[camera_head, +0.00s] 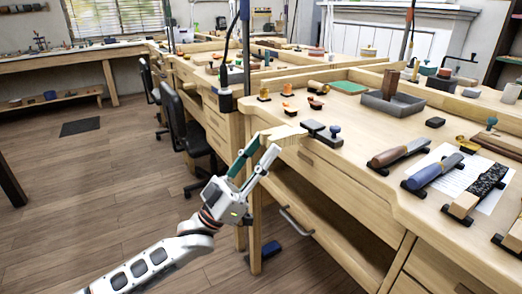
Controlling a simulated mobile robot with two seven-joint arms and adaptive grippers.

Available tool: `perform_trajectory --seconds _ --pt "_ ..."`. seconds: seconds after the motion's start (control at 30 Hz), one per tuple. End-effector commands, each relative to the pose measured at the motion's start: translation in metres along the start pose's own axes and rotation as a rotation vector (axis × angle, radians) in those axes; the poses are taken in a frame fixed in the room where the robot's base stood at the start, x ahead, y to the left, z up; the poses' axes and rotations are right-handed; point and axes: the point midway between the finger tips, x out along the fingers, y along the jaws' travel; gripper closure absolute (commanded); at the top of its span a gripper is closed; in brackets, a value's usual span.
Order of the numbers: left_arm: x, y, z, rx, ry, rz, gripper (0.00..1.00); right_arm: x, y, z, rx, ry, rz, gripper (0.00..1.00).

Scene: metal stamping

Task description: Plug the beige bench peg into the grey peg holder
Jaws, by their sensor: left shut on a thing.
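The beige bench peg (287,133) is a pale wooden piece at the left edge of the near bench. My left gripper (267,142) is shut on it, with one finger on each side. The peg's right end is close to the dark grey peg holder (316,128) on the bench edge. I cannot tell whether the peg touches the holder or sits in it. My right gripper is not in view.
The bench top (375,125) carries a grey tray (393,106) with a brown cylinder. Wood-handled tools (398,153) and a blue-handled tool (435,171) lie at the right. Black chairs (185,130) stand at the left.

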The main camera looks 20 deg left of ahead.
Motion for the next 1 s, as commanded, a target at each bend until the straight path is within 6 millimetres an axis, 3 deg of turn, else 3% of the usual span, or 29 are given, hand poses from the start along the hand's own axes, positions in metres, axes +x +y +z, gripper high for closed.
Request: perform_trajectory --seconds 0.43,1.0 --pt "0.0002 -0.0002 -0.0002 -0.001 0.001 0.0 1.0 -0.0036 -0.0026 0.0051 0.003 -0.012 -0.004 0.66" --pt "0.0002 -0.0003 0.0 -0.001 0.0 -0.001 1.0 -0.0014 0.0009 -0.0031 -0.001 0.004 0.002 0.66"
